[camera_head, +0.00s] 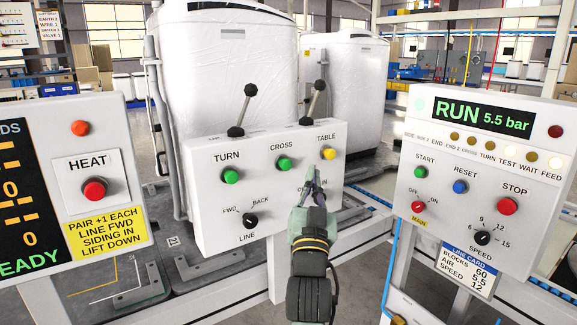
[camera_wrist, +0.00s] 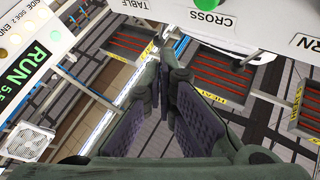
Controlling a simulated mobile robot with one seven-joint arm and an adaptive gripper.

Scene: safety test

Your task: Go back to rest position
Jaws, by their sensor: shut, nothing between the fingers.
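My gripper (camera_head: 313,180) is shut and empty, in front of the lower right part of the white middle control box (camera_head: 210,220). It hides part of a label there; I cannot tell whether it touches the box. In the wrist view the fingers of my gripper (camera_wrist: 168,70) come together with nothing held. The box has a green TURN button (camera_head: 231,176), a green CROSS button (camera_head: 285,163), a yellow TABLE button (camera_head: 329,153) and a black LINE knob (camera_head: 250,220). Two black-knobbed levers (camera_head: 250,90) stand on its top.
A HEAT panel (camera_head: 122,140) with a red button stands at left. A right panel (camera_head: 540,220) reads RUN 5.5 bar and carries START, RESET and STOP buttons. White wrapped tanks (camera_head: 225,60) stand behind. A white frame post (camera_head: 276,268) supports the middle box.

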